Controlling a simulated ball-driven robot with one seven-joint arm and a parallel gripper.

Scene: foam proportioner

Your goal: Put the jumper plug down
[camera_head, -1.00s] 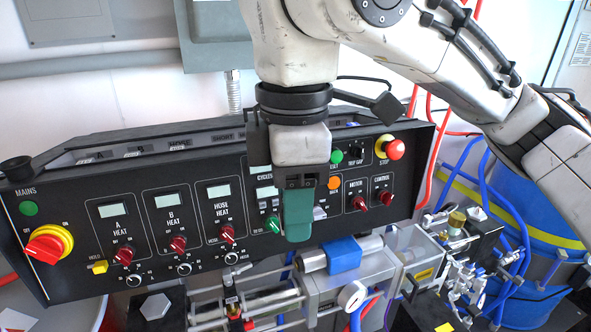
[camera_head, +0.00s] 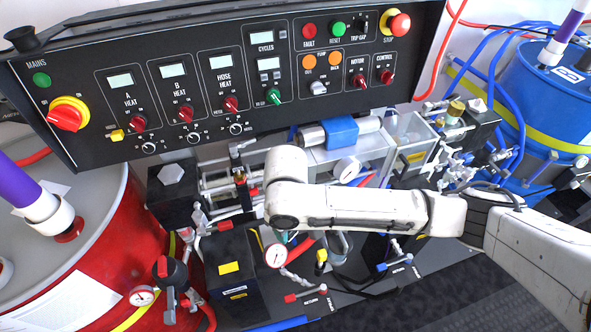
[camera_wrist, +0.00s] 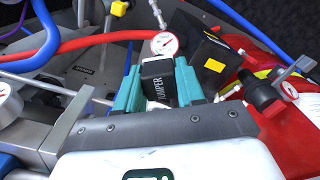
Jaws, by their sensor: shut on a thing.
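The jumper plug (camera_wrist: 158,80) is a black block with white JUMPER lettering, seen in the wrist view. My gripper (camera_wrist: 158,68) has teal fingers, one on each side of the plug, and is shut on it. Beyond the plug in the wrist view are a round white gauge and a black box with a yellow label. In the head view my gripper is mostly hidden behind my forearm, low in front of the machine, and the plug cannot be seen there.
The black control panel (camera_head: 290,70) stands behind. A black box (camera_head: 235,280) and a gauge (camera_head: 276,256) are close to my gripper. A red drum (camera_head: 80,270) stands at left, a blue drum (camera_head: 545,95) at right. Hoses and red-handled valves crowd the space; dark floor shows at lower right.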

